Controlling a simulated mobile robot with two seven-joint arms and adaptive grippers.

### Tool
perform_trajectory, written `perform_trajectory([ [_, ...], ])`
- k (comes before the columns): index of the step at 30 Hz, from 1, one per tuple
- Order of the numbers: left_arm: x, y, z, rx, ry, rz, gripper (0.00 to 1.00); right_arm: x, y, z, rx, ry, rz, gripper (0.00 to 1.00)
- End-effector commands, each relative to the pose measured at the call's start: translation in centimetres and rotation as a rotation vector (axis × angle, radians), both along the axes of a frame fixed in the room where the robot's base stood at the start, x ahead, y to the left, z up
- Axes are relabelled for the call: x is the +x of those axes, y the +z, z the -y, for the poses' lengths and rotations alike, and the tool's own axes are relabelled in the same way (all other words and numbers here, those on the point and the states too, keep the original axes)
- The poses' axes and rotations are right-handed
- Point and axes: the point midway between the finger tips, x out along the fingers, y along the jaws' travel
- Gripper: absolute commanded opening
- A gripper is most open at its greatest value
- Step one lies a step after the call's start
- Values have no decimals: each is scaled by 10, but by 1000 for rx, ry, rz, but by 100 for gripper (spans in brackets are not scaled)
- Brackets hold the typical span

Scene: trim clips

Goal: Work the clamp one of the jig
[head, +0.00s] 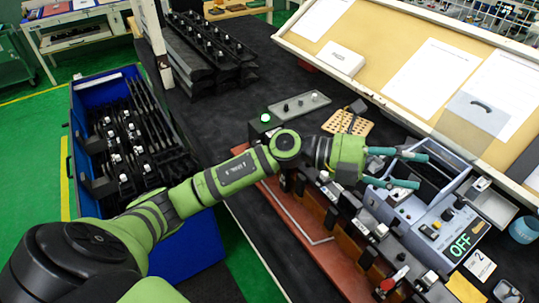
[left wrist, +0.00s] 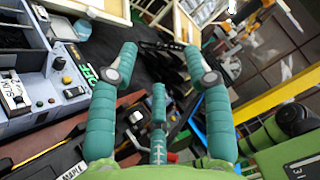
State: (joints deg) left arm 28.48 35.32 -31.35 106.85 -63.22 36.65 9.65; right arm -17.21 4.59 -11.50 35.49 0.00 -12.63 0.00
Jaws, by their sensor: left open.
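The jig is a long reddish-brown base (head: 318,252) with a row of dark blocks and clamps along it, lying diagonally on the black bench. A clamp with a red knob (head: 387,285) stands at its near end. I cannot tell which clamp is number one. My left gripper (head: 420,171) has teal padded fingers spread apart and empty. It is beyond the jig, over the grey control box (head: 447,212) that shows a green OFF. The gripper and my forearm hide part of the jig. In the left wrist view the open fingers (left wrist: 160,58) hold nothing. My right gripper is not in view.
A blue crate (head: 75,150) of dark trim parts stands at left. More dark strips (head: 210,50) lie at the back of the bench. A grey panel with a green button (head: 265,117), a perforated tan block (head: 348,122) and a blue cup (head: 523,229) are nearby.

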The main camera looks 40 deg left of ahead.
Motion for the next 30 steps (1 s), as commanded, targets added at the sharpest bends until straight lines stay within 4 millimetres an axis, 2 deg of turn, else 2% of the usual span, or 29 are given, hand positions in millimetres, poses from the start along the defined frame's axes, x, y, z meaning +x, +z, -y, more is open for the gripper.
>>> perform_trajectory([
  [2,0,-22,-11,241,-93,60,50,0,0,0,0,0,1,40],
  [5,3,-55,-46,550,-185,75,50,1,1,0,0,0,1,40],
  [8,10,-79,-105,858,-237,33,50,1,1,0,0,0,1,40],
  [9,12,-84,-132,972,-245,1,50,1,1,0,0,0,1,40],
  [12,12,-86,-198,1212,-249,-102,50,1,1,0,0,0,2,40],
  [15,7,-78,-251,1377,-235,-209,50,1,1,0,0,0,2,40],
  [18,1,-70,-282,1469,-224,-287,50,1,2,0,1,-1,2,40],
  [21,-3,-68,-295,1507,-220,-324,50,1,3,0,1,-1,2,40],
  [23,-4,-72,-296,1513,-222,-331,50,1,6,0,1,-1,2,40],
  [30,-6,-106,-291,1510,-227,-331,50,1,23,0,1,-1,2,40],
])
